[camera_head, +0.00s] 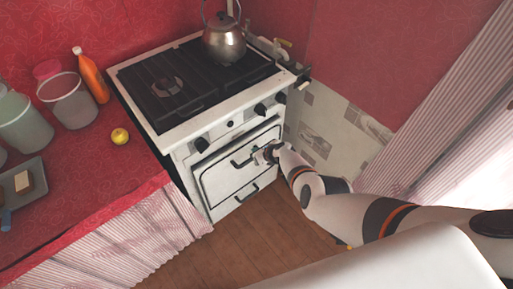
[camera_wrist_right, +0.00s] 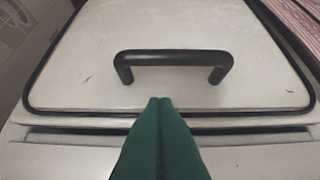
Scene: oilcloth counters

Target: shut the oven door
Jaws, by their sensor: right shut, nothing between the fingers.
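The oven door (camera_head: 226,180) is the white front panel of the stove, with a dark outline and a black bar handle (camera_head: 241,162). It stands close to the stove front; I cannot tell whether a narrow gap remains. My right gripper (camera_head: 258,156) is at the door's front, beside the handle. In the right wrist view the door (camera_wrist_right: 185,25) fills the upper part with its black handle (camera_wrist_right: 172,56). The green fingers (camera_wrist_right: 160,102) are shut and empty, with their tips near the door's edge by the handle. Contact cannot be made out. My left gripper is not in view.
A kettle (camera_head: 224,43) stands on the stove top (camera_head: 140,73). The red counter (camera_head: 95,155) at left holds a yellow fruit (camera_head: 120,136), an orange bottle (camera_head: 91,75) and containers. A tiled wall (camera_head: 330,130) stands at right. The wooden floor (camera_head: 240,243) is clear.

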